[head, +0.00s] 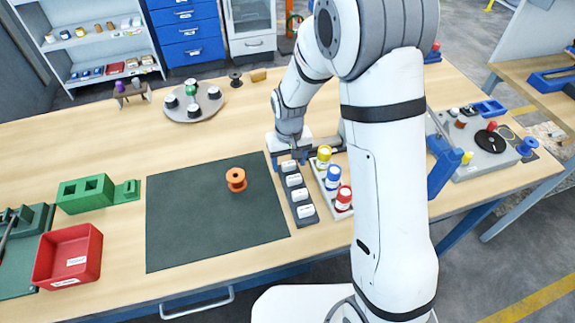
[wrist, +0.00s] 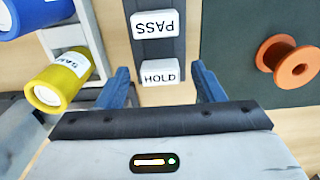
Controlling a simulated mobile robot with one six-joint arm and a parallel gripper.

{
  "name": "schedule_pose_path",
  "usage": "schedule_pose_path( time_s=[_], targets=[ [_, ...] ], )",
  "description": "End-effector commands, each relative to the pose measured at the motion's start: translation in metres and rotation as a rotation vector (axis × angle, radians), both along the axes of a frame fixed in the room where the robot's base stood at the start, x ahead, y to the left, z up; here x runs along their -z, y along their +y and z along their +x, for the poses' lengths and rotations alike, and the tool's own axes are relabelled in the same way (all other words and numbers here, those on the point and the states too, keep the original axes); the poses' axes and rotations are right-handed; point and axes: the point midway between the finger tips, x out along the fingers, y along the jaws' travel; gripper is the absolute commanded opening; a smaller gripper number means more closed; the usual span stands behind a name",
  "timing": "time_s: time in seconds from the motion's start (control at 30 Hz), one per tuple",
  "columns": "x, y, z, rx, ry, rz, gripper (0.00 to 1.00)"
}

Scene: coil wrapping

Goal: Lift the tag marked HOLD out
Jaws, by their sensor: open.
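The white tag marked HOLD (wrist: 159,73) stands in a dark grey rack (wrist: 143,7). In the wrist view it lies between the two fingers of my gripper (wrist: 164,86), which is open with a finger on each side and a gap to the tag. A tag marked PASS (wrist: 155,25) stands beside it in the same rack. In the head view the rack (head: 312,219) holds several white tags in a row, and my gripper (head: 290,157) is at its far end. The lower part of the HOLD tag is hidden in the rack.
An orange spool (head: 236,179) stands on the dark green mat (head: 190,225) left of the rack. A holder with yellow (head: 323,157), blue (head: 333,177) and red (head: 343,198) rolls stands close on the right. A red bin (head: 68,255) and green block (head: 85,194) are at left.

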Motion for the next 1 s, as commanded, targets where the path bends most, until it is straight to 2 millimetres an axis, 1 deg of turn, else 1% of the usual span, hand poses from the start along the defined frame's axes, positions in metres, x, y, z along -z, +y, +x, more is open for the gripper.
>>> schedule_pose_path(
  time_s=[0.07, 0.63, 0.87, 0.97, 1.0],
  targets=[
    [0.0, 0.0, 0.0, 0.0, 0.0, 0.0, 0.62],
    [-0.001, 0.001, 0.0, -0.002, -0.001, 0.0, 0.15],
    [-0.001, 0.001, 0.0, -0.002, -0.001, 0.0, 0.14],
    [-0.008, 0.002, 0.001, -0.002, -0.005, 0.001, 0.14],
    [-0.012, 0.002, 0.001, -0.002, -0.005, 0.001, 0.14]
  ],
)
